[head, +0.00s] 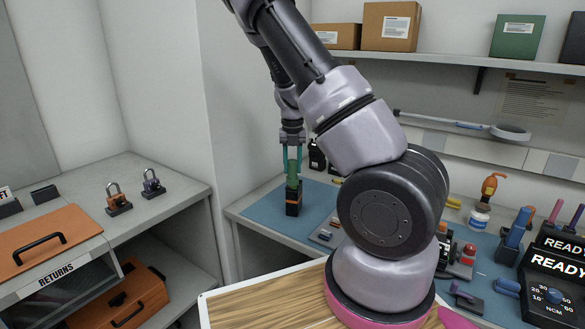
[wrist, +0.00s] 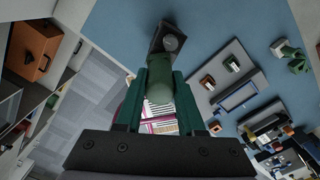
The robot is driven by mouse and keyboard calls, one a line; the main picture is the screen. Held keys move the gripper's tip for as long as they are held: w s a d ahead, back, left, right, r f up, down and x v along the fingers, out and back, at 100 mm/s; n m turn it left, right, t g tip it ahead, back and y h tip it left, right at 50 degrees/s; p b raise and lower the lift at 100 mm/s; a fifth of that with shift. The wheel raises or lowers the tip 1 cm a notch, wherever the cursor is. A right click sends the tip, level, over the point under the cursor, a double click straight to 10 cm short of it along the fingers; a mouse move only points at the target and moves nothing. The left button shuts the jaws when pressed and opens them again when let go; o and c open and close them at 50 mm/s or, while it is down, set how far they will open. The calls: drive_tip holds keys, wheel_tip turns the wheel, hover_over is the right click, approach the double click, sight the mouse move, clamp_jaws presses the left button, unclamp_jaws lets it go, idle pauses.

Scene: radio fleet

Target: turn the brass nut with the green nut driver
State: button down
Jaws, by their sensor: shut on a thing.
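The nut driver's green handle (head: 292,179) stands upright between the fingers of my gripper (head: 292,163) in the head view. My gripper is shut on it, pointing down. Just below is a black block with an orange mark (head: 293,203) on the blue mat. I cannot tell whether the driver sits in the block or is just above it. In the wrist view the green handle (wrist: 160,85) is between the dark green fingers (wrist: 160,100), with the black block (wrist: 170,42) beyond. I cannot make out the brass nut for certain.
The blue mat (head: 262,212) lies on the bench, clear to the left of the block. A grey panel with small parts (wrist: 232,85) is to the right in the wrist view. Left, a separate counter holds padlocks (head: 116,198). A READY box (head: 555,283) stands at right.

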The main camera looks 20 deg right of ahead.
drive_tip(key=shift+r, duration=1.65)
